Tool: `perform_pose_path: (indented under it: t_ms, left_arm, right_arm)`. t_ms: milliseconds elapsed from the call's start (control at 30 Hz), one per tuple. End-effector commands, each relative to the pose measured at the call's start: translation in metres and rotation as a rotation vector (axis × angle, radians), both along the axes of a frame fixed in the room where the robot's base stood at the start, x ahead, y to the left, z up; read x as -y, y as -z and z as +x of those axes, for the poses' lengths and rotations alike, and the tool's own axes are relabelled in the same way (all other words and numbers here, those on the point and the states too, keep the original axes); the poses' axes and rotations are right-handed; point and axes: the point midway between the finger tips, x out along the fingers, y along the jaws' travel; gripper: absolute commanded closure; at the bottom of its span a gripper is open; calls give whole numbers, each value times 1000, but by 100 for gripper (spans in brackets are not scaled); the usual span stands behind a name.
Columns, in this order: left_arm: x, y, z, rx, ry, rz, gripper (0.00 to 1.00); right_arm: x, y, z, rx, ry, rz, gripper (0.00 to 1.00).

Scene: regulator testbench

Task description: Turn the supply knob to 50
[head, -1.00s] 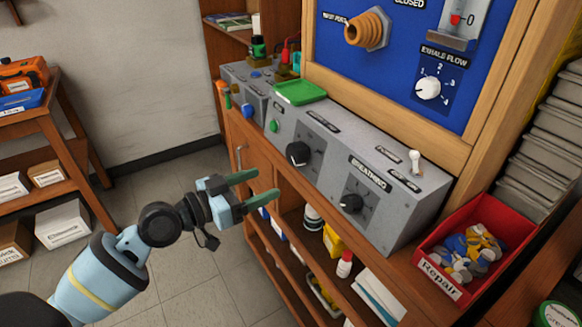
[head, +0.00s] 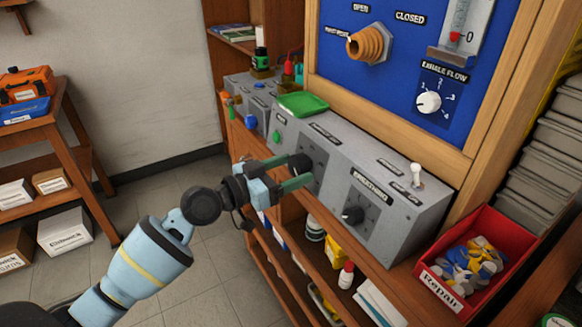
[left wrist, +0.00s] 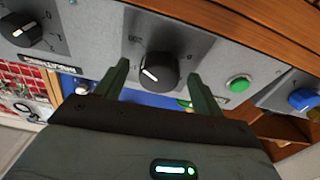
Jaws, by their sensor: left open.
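A black round knob (head: 300,162) sits on the sloped front of the grey control box. It also shows in the left wrist view (left wrist: 158,71), with a white pointer mark toward its lower left. My left gripper (head: 303,176) is open at this knob. In the left wrist view its two green fingers (left wrist: 158,78) stand on either side of the knob, with visible gaps. My right gripper is not in view.
A second black knob (head: 352,214), marked Breathing, is nearer on the same box. A green button (left wrist: 239,84) lies beside the first knob in the left wrist view. A white toggle switch (head: 416,172), green tray (head: 303,103) and red Repair bin (head: 440,287) are nearby.

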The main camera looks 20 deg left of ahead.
Motion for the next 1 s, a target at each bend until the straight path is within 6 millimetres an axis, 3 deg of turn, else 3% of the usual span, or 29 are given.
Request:
perform_pose_path:
  t_ms: [367, 700, 1000]
  left_arm:
    - [4, 1, 5, -1, 0, 1, 32]
    - [4, 0, 5, -1, 0, 1, 75]
    - [4, -1, 5, -20, -6, -25, 76]
  right_arm:
    - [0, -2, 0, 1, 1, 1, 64]
    - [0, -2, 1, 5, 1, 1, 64]
    - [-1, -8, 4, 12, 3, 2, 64]
